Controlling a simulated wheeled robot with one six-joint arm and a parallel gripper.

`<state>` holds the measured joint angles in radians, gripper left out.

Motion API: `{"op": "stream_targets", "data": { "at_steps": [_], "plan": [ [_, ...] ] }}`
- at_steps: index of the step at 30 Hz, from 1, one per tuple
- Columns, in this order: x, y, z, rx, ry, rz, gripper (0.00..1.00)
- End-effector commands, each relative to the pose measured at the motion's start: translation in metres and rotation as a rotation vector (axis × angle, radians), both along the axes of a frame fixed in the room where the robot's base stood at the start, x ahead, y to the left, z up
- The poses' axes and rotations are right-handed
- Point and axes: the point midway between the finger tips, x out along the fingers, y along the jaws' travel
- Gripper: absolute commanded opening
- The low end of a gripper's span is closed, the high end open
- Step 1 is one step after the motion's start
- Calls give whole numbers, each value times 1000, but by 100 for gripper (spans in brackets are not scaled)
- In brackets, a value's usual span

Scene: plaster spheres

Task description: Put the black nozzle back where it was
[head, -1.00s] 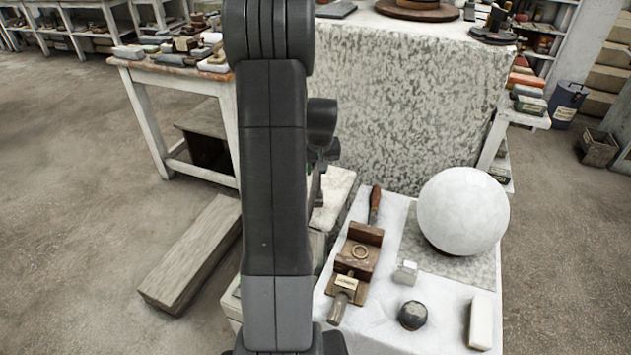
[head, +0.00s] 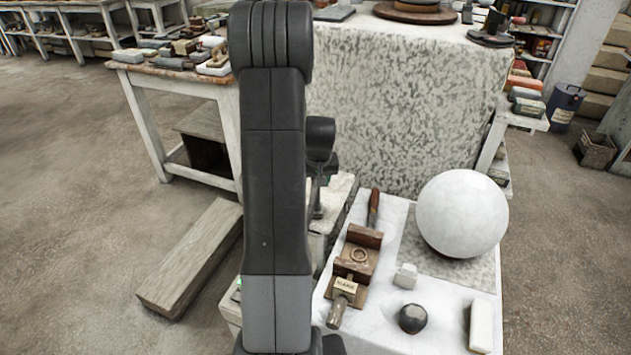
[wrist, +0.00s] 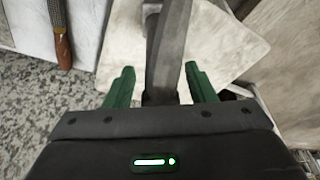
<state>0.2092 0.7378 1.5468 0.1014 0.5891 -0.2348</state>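In the wrist view my gripper (wrist: 160,72) has its two green fingers apart, one on each side of a dark grey upright bar. Gaps show between the bar and both fingertips. A blackish piece (wrist: 158,97) sits at the near end of this bar, partly hidden by my gripper body; it may be the black nozzle, but I cannot tell for sure. In the head view my gripper (head: 317,182) points down above a low pale surface (head: 339,190), left of the white table, and is partly hidden by my arm.
The white table (head: 382,338) holds a large white sphere (head: 462,214), a wooden block tool (head: 357,262), a wooden-handled rasp (head: 373,208), a dark ball (head: 413,318) and white blocks (head: 405,277). A speckled block (head: 410,100) stands behind. A beam (head: 192,258) lies on the floor.

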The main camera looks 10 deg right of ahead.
Motion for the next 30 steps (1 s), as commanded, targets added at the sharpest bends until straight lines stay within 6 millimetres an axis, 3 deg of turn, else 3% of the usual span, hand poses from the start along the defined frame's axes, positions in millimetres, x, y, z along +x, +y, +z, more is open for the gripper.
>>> {"op": "stream_targets", "data": {
  "at_steps": [7,21,30],
  "plan": [
    [-2,0,11,0,-2,0,50],
    [-26,0,96,-1,-3,-1,50],
    [-33,0,118,0,0,-1,50]
  ]
}}
